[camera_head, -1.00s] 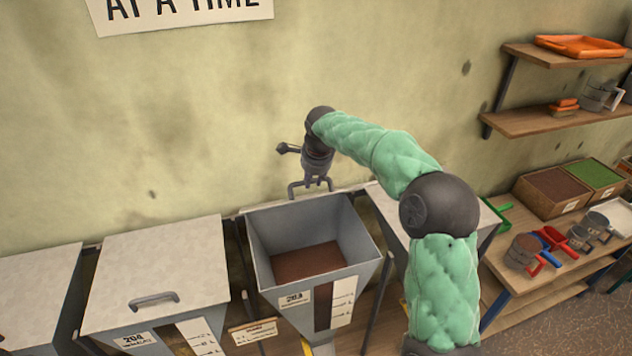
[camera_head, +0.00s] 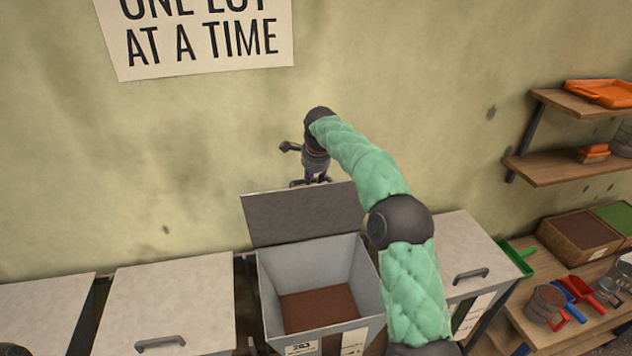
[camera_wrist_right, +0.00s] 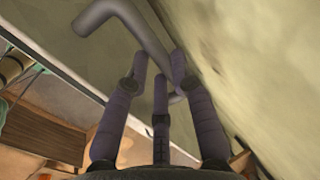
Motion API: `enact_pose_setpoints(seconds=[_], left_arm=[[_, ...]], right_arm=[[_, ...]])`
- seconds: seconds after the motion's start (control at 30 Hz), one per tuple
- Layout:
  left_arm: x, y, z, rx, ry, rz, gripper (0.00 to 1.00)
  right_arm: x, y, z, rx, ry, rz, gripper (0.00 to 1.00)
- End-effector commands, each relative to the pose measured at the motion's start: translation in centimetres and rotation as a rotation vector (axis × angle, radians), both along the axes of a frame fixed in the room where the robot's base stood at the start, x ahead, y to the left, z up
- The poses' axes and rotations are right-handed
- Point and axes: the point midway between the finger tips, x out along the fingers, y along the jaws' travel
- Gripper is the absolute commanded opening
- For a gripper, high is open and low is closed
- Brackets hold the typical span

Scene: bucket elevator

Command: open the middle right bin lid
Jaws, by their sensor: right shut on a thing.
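The middle right bin (camera_head: 283,292), labelled 203, stands in the row of bins with its top open and brown material (camera_head: 318,308) inside. Its lid (camera_head: 300,213) is swung up at the back, with its grey inner face showing in the head view. My right gripper (camera_head: 311,182) is at the lid's upper edge, partly hidden behind it. In the right wrist view, its fingers (camera_wrist_right: 164,82) are shut on the lid's bent grey handle (camera_wrist_right: 140,32). My left gripper is not in view.
Closed bins stand left (camera_head: 165,300) and right (camera_head: 470,255) of the open one. The wall (camera_head: 200,150) is close behind the raised lid. A wooden bench (camera_head: 530,315) with scoops and trays is at the right, below shelves (camera_head: 570,165).

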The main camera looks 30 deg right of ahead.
Motion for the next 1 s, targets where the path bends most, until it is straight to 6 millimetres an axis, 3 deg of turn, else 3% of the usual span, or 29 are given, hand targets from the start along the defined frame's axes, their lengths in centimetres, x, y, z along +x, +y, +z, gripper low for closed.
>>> enact_pose_setpoints(seconds=[0.5,1.0], left_arm=[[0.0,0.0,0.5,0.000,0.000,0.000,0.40],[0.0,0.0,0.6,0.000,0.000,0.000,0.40]], right_arm=[[3.5,-0.8,0.9,0.000,-0.008,-0.002,0.00],[5.0,-1.3,1.3,-0.001,-0.010,-0.002,0.00]])
